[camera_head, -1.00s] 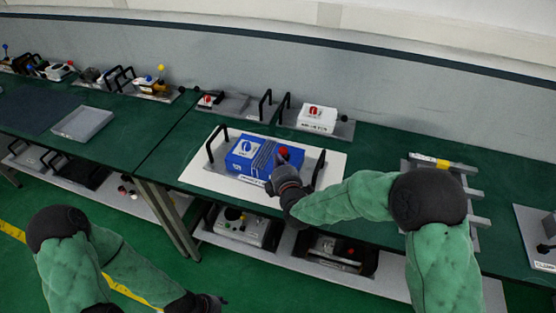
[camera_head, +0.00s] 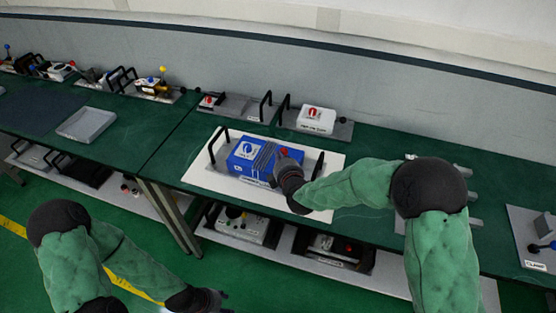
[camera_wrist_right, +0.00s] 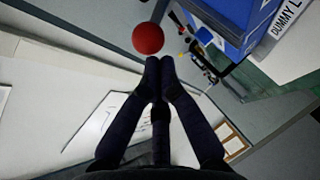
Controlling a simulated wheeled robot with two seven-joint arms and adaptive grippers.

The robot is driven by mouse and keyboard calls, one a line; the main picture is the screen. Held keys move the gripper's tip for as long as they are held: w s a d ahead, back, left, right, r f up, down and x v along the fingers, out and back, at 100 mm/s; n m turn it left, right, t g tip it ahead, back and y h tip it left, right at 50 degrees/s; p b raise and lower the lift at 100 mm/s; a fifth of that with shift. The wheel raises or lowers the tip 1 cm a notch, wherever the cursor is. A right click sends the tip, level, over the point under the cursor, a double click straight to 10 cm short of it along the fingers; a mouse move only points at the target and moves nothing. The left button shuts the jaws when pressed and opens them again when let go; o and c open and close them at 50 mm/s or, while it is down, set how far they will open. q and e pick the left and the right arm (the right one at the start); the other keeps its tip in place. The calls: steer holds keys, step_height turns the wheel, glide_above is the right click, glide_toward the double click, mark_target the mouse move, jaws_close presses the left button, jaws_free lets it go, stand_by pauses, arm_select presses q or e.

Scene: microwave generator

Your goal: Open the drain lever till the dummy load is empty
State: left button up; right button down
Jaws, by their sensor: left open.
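The dummy load is a blue box (camera_head: 248,152) with a dial on top. It stands on a white board (camera_head: 205,180) between black handles. In the right wrist view its blue side (camera_wrist_right: 215,25) is at the upper right, beside a "DUMMY L..." label. The drain lever's red ball knob (camera_wrist_right: 148,38) is just beyond and left of my right fingertips (camera_wrist_right: 160,63), which are together with nothing between them. I cannot tell whether they touch the knob. My left gripper (camera_head: 218,302) hangs open at the bottom, away from the bench.
A white unit with a red dial (camera_head: 316,119) stands behind on the green bench. A grey tray (camera_head: 86,124) is on the left bench. Metal racks (camera_head: 455,168) and a plate with a clamp (camera_head: 535,235) are at right. The lower shelf holds more units.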

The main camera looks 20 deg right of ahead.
mark_target(284, 149)
steer(key=w+d+r+m+g+p, duration=0.1)
steer(key=g+p, duration=0.1)
steer(key=p, duration=0.1)
steer(key=w+d+r+g+y+p, duration=0.1)
steer(key=w+p, duration=0.1)
steer(key=p, duration=0.2)
steer(key=shift+w+d+r+m+g, duration=0.15)
steer(key=shift+d+r+m+g, duration=0.15)
steer(key=shift+m+g, duration=0.1)
steer(key=shift+w+d+f+y, duration=0.1)
steer(key=shift+w+d+y, duration=0.05)
steer(key=shift+w+y, duration=0.15)
steer(key=shift+w+d, duration=0.4)
steer(key=shift+w, duration=0.05)
steer(key=shift+w+d+p, duration=0.3)
steer(key=shift+w+d, duration=0.15)
steer(key=shift+w, duration=0.3)
steer(key=shift+r+p, duration=0.8)
steer(key=shift+r, duration=0.05)
